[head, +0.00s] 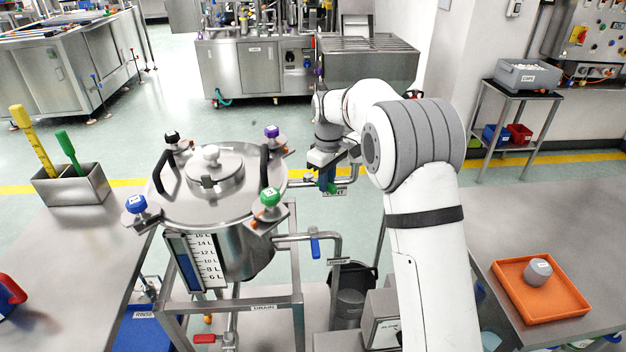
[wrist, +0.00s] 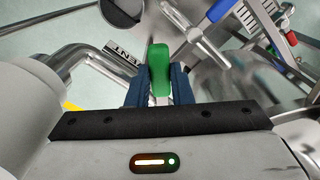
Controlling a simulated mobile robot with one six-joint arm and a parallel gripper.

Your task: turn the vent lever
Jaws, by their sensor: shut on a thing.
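The vent lever is a green handle (wrist: 159,65) in the middle of the wrist view, on a metal pipe next to a label reading VENT (wrist: 124,58). My gripper (wrist: 159,80) has its two dark blue fingers on either side of the lever and is shut on it. In the head view my gripper (head: 327,178) is at the pipe right of the steel vessel (head: 245,250). There, only a little green of the lever shows beside the fingers; the rest is hidden.
The vessel's lid carries coloured clamp knobs, including a green one (head: 270,197) and a purple one (head: 272,131). A blue-handled valve (head: 315,247) sits on a lower pipe. An orange tray (head: 541,288) with a grey cap (head: 538,271) is on the right table. Open floor lies behind the vessel.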

